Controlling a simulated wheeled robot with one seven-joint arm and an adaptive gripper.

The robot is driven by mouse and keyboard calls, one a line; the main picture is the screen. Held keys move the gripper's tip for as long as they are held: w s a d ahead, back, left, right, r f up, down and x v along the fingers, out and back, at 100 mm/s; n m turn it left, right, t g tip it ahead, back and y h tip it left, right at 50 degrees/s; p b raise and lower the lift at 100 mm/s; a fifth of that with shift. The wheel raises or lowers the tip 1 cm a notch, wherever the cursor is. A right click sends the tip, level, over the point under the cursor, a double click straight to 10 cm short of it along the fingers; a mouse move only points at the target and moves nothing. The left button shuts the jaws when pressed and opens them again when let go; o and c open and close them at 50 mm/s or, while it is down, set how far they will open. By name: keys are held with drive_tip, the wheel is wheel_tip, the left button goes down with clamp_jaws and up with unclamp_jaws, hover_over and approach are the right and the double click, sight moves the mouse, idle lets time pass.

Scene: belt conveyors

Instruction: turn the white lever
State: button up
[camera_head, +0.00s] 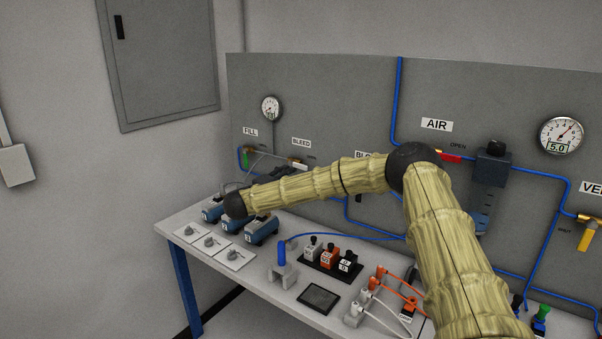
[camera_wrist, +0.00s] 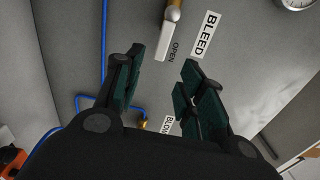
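The white lever (camera_head: 299,165) sits on a brass valve under the BLEED label (camera_head: 301,142) on the grey panel. In the wrist view the white lever (camera_wrist: 163,40) hangs from its brass fitting at the top, beside the word OPEN. My gripper (camera_wrist: 163,70) is open, with dark green pads on both sides. The lever's free end shows between the fingertips; I cannot tell whether it is touched. In the head view my gripper (camera_head: 270,174) is small and dark, just left of the lever, and partly hidden by my arm.
A green lever (camera_head: 245,158) under FILL is to the left. A red lever (camera_head: 452,158) under AIR and a yellow lever (camera_head: 586,237) are to the right. Blue pipes (camera_head: 398,100) run along the panel. Blue devices and connectors crowd the white table (camera_head: 262,290) below.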

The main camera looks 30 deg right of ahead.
sight(303, 168)
drive_tip(key=p+x, duration=0.3)
drive_tip(key=x, duration=0.7)
drive_tip(key=shift+d+p, duration=0.25)
drive_tip(key=shift+p, duration=0.05)
clamp_jaws()
